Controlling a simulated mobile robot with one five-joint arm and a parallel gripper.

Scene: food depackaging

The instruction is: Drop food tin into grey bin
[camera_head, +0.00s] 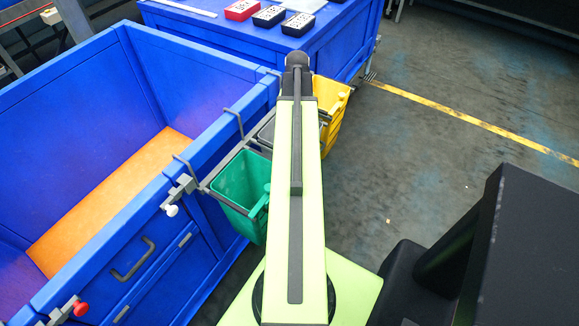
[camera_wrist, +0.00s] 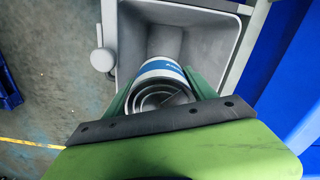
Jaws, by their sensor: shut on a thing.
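The food tin (camera_wrist: 158,98) has a ridged silver end and a white and blue label band. In the wrist view it is between the green fingers of my gripper (camera_wrist: 161,80), which is shut on it. The tin's ringed end faces the camera. The grey bin (camera_wrist: 207,38) lies beyond the tin, and the tin overlaps its open mouth in the picture. How high the tin is above the bin is unclear. In the head view my arm hides most of the grey bin (camera_head: 268,131), and neither the gripper nor the tin can be made out.
A green bin (camera_head: 240,180) and a yellow bin (camera_head: 333,98) hang on either side of the grey one, on a rail at the large blue crate (camera_head: 215,92). A blue table (camera_head: 225,38) with small packages stands behind. The floor at right is open.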

